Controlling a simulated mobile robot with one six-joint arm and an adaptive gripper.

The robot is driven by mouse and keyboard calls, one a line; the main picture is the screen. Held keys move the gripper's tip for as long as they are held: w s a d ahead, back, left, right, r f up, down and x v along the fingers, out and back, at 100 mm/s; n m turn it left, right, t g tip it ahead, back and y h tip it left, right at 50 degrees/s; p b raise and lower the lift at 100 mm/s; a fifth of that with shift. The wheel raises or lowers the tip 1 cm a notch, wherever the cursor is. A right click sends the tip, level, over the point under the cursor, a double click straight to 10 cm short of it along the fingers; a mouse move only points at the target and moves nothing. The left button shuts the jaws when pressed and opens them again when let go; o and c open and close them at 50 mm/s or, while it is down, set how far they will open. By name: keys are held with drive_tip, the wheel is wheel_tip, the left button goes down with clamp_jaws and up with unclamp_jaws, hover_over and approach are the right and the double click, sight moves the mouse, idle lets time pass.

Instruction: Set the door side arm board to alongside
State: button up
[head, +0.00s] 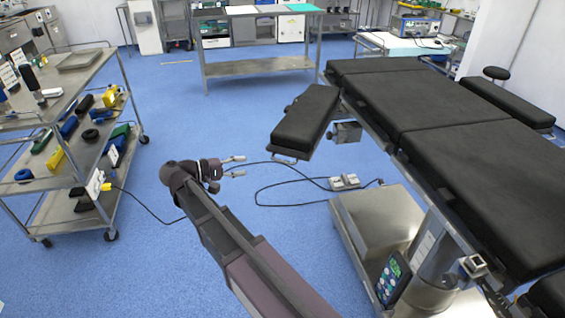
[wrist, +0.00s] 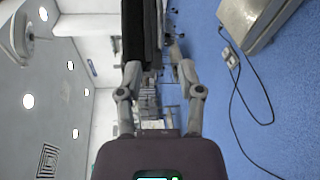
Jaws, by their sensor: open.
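A black padded arm board (head: 307,118) sits at the left side of the operating table (head: 440,110), angled outward from it, with a metal rail at its near end. A second black arm board (head: 507,102) is on the table's far right side. I cannot tell from the pictures which is the door side. My gripper (head: 241,166) is open and empty, left of and apart from the near arm board's near end. In the wrist view, turned sideways, a dark pad (wrist: 135,35), apparently that arm board, shows ahead between the open fingers (wrist: 157,75).
A foot control (head: 345,182) and its cable lie on the floor beside the table base (head: 380,225). A tool cart (head: 70,85) stands left; a steel bench (head: 260,68) stands behind. Blue floor between is open.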

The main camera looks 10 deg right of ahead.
sight(280, 161)
drive_tip(key=shift+d, duration=0.1)
drive_tip(key=b+x, duration=0.2)
drive_tip(key=x, duration=1.1)
drive_tip(key=shift+d, duration=0.3)
clamp_jaws()
